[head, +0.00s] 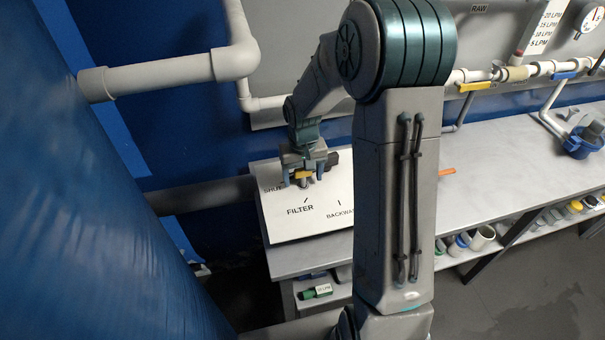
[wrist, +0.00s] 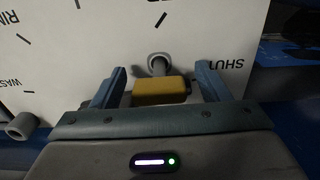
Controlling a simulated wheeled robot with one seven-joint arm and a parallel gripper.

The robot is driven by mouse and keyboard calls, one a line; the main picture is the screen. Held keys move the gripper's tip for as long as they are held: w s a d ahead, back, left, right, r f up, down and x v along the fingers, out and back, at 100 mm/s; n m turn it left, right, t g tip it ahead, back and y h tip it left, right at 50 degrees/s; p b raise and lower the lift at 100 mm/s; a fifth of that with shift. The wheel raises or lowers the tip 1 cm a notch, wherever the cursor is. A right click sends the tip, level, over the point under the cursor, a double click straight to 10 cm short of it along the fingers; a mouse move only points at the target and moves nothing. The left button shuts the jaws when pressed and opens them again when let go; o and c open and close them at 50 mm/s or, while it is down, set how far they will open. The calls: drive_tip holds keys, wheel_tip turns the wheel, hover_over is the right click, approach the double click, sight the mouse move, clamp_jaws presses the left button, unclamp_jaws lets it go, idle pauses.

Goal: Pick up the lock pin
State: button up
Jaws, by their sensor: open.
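A small yellow block with a dark stub at its right end, apparently the lock pin (wrist: 160,92), lies between my gripper's fingers in the wrist view. My gripper (wrist: 160,68) is open, with one finger on each side of the block and a gap at each side. In the head view my gripper (head: 303,180) is low over the white FILTER panel (head: 318,225). A grey round fitting (wrist: 158,62) stands just beyond the block. The block's underside is hidden.
The panel lies on a long grey bench (head: 480,170). A large blue tank (head: 110,200) stands at left, with white pipes (head: 160,72) above. A blue-lidded fitting (head: 583,140) sits at the far right. Several parts lie on the shelf below.

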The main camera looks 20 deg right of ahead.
drive_tip(key=shift+f, duration=0.65)
drive_tip(key=c, duration=1.1)
drive_tip(key=shift+r, duration=0.15)
